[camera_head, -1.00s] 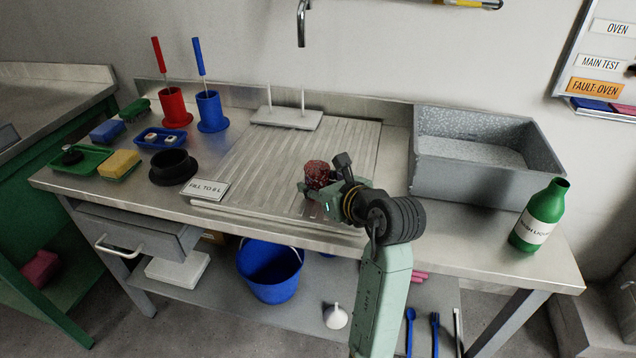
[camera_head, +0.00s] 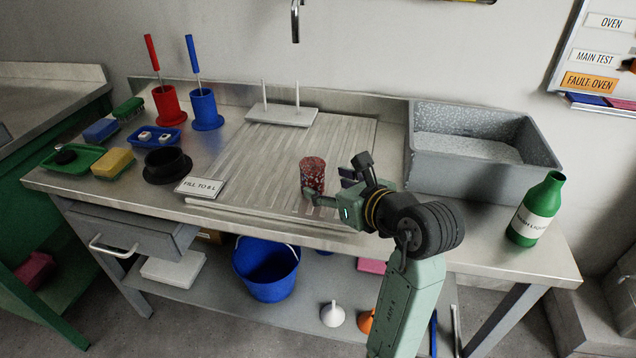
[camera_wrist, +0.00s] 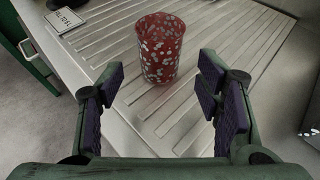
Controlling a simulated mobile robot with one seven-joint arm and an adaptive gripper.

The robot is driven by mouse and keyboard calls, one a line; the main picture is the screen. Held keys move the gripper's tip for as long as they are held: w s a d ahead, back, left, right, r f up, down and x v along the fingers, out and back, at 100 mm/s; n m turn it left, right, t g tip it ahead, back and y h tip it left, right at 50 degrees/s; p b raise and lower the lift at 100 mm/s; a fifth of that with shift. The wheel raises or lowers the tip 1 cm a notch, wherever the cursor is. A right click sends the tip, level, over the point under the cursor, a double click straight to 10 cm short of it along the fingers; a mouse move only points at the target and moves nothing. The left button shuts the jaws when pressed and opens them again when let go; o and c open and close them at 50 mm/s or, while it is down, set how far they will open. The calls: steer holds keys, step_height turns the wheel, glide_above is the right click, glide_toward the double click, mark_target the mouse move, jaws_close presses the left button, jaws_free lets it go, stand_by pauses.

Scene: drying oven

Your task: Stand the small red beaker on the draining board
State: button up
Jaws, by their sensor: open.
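The small red beaker (camera_head: 313,174), red with pale speckles, stands upright on the ridged draining board (camera_head: 262,160), towards its front right part. In the wrist view the beaker (camera_wrist: 161,48) stands on the ridges beyond my fingertips, clear of both fingers. My gripper (camera_head: 330,192) is open and empty, just to the right of the beaker in the head view. In the wrist view my gripper (camera_wrist: 160,88) has its dark pads wide apart, with bare board between them. The beaker's base shows resting on the board.
A grey sink (camera_head: 480,165) lies right of the board, with a green bottle (camera_head: 537,210) at the right end. A peg rack (camera_head: 282,115) stands at the board's back. A "FILL TO 6 L" sign (camera_head: 201,187) and black ring (camera_head: 167,166) are left. The board's middle is clear.

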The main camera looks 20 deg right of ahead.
steer(key=v, duration=0.5)
